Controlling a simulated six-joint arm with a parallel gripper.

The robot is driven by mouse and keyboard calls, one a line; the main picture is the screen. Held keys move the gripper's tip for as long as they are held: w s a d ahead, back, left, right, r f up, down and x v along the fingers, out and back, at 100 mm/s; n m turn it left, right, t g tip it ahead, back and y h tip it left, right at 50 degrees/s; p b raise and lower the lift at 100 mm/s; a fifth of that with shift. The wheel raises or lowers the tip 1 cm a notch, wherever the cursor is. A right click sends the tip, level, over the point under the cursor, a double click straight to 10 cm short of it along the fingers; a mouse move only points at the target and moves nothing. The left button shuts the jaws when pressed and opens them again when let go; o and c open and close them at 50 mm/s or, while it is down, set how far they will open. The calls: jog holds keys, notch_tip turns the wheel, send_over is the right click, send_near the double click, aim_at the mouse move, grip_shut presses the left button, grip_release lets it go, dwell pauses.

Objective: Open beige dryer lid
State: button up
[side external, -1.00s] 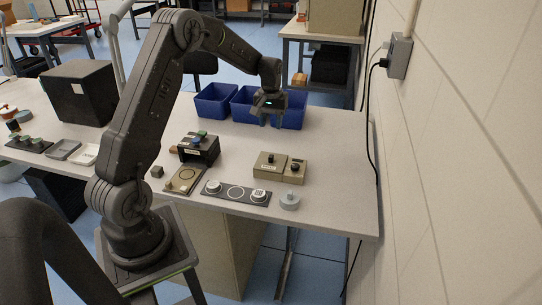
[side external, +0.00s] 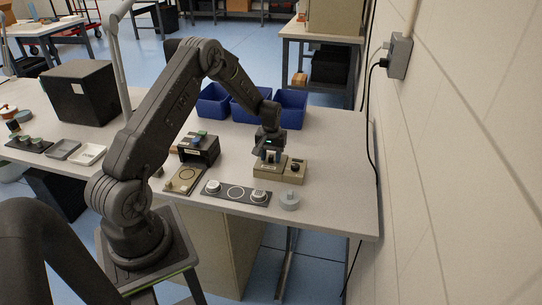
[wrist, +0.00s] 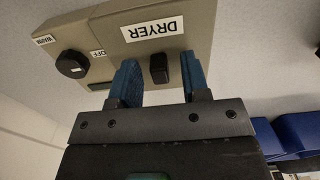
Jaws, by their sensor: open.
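The beige dryer (side external: 267,173) sits on the table in the side external view. In the wrist view the dryer (wrist: 203,20) carries a white DRYER label (wrist: 152,28) and a small black handle (wrist: 158,68) on its lid. My gripper (side external: 271,158) is over the lid in the side external view. In the wrist view my gripper (wrist: 160,78) is open, with one blue finger on each side of the black handle. I cannot tell whether the fingers touch it. A black knob (wrist: 72,64) is on the dryer's side section, between WARM and OFF labels.
Blue bins (side external: 250,104) stand behind the dryer. A black press-like box (side external: 199,149) is to its left. The wall (side external: 465,150) is to the right.

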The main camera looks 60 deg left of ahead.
grip_shut()
dwell(0.4)
